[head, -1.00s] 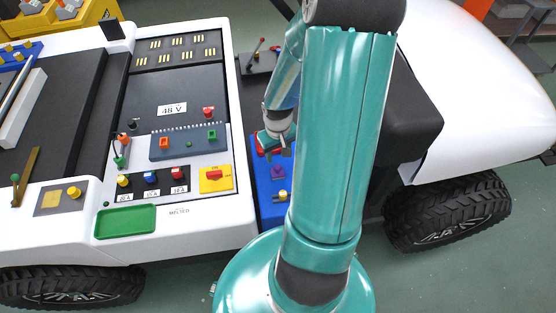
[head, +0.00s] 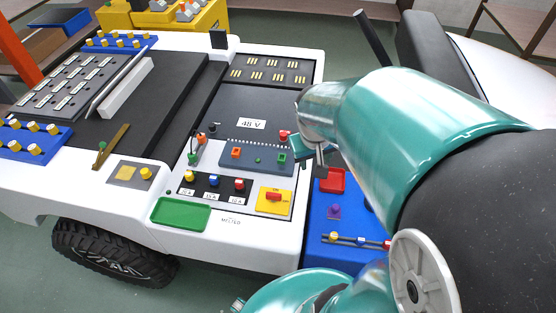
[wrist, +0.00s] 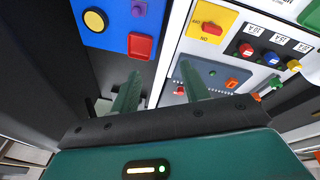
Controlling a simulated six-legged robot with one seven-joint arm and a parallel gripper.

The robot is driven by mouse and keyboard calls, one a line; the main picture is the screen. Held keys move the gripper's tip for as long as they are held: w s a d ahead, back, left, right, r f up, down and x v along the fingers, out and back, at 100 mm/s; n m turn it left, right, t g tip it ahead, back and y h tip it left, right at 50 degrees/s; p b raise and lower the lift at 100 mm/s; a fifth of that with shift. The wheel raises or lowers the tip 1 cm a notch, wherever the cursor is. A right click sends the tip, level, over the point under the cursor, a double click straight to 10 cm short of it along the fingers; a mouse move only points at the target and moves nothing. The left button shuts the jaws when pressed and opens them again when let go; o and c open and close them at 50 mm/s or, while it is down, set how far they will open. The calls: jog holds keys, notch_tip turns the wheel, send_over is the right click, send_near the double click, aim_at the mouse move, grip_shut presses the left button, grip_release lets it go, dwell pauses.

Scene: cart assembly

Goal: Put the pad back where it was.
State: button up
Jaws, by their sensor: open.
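My gripper (head: 318,152) is open and empty, above the gap between the white cart's control panel and the blue tray (head: 318,228). In the wrist view its two green fingers (wrist: 160,88) stand apart with nothing between them. I cannot tell for sure which thing is the pad. On the blue tray are a red square piece (head: 331,180), a purple piece (head: 334,212) and a yellow disc with a dark rim (wrist: 95,20). My arm hides part of the tray in the head view.
The panel holds a yellow plate with a red switch (head: 273,197), colored knobs, a slate-blue block with sockets (head: 258,157) and a "48 V" label (head: 251,124). An empty green tray (head: 181,214) sits at the front. A brown lever (head: 113,147) stands up at the left.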

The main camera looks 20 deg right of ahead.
jog(key=s+a+r+n+t+y, duration=0.1)
jog(key=s+a+r, duration=0.5)
jog(key=a+r, duration=0.6)
jog(key=t+y, duration=0.1)
jog(key=t, duration=0.1)
jog(key=shift+s+a+n+t, duration=0.3)
jog(key=shift+a+n, duration=0.1)
